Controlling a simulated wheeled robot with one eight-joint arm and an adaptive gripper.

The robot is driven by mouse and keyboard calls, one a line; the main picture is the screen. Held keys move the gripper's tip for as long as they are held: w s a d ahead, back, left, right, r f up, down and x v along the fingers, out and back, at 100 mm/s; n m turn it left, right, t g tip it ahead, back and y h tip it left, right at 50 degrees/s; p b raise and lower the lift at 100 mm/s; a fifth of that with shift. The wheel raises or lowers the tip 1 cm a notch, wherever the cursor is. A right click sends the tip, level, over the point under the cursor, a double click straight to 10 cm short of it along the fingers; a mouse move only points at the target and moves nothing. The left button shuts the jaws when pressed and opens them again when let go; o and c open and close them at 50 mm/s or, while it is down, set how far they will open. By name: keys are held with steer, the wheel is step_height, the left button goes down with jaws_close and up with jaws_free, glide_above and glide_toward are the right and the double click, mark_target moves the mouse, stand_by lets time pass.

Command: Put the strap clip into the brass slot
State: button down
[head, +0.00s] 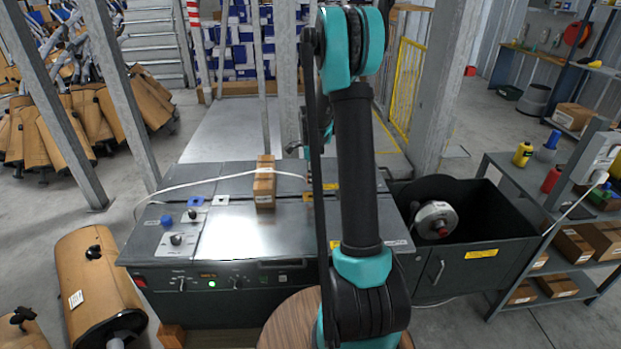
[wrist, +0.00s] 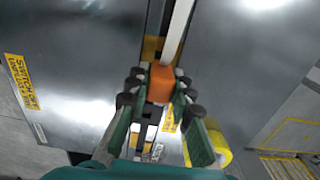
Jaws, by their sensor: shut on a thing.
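The strap clip (wrist: 161,84) is a small orange block at the end of a white strap (wrist: 178,28). My gripper (wrist: 158,88) is shut on the clip, one finger on each side. A brass-coloured plate (wrist: 151,48) shows just beyond the clip in the wrist view; I cannot tell the gap between them. In the head view, a brass-coloured slot plate (head: 307,196) lies on the machine top beside my arm. My arm hides the gripper's fingertips and the clip there. The strap (head: 220,180) runs from the left across the carton to behind my arm.
The carton (head: 264,182) stands on the grey machine top (head: 240,235). A blue-edged slot plate (head: 195,201), a white one (head: 221,200) and a blue knob (head: 166,220) lie to its left. A dark bin (head: 480,225) with a reel stands at right.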

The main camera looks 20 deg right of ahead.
steer(key=shift+f, duration=2.25)
steer(key=shift+f, duration=0.45)
steer(key=c, duration=1.3)
jaws_free()
steer(key=shift+o, duration=0.2)
step_height(320, 180, up, 12)
